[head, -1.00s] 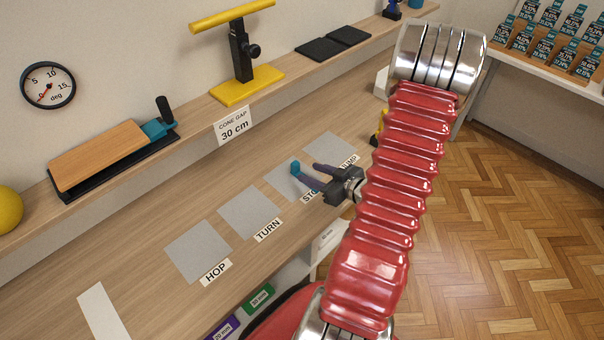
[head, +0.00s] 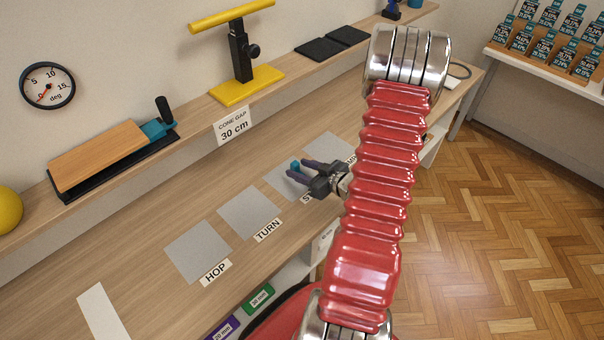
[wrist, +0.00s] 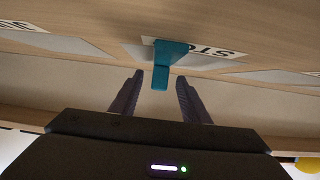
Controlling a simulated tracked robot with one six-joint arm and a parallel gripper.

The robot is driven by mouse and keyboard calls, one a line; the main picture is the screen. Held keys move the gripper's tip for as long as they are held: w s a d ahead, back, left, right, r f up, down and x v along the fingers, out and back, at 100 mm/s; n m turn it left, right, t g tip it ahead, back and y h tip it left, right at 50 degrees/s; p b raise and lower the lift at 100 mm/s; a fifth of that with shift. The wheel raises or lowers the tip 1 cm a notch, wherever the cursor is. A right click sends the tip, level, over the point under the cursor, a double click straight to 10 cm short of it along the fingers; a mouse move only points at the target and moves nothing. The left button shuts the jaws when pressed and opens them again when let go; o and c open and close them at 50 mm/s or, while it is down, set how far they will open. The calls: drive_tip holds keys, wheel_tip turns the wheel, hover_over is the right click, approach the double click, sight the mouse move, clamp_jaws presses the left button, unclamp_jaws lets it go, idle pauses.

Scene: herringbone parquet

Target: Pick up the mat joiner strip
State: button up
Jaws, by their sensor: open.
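A small teal piece, which I take to be the mat joiner strip (head: 295,164), is at the grey square behind the STOP label, partly hidden by my fingers in the head view. In the wrist view the strip (wrist: 171,53) has a wider part near the label and a narrower end toward me. My gripper (head: 297,169) is open, with its dark purple fingers extended to the strip. In the wrist view my gripper (wrist: 160,79) has one fingertip on each side of the narrow end, with gaps visible on both sides.
Grey squares labelled HOP (head: 197,252) and TURN (head: 248,212) lie to the left on the wooden bench, with bare wood around them. A raised back shelf holds a tilting orange-brown board (head: 110,155) and a yellow stand (head: 246,85). A white strip (head: 103,312) lies at front left.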

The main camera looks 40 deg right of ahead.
drive_tip(key=shift+c, duration=0.5)
clamp_jaws()
drive_tip(key=shift+r, duration=0.15)
wheel_tip(320, 180, up, 10)
idle(0.9)
idle(0.4)
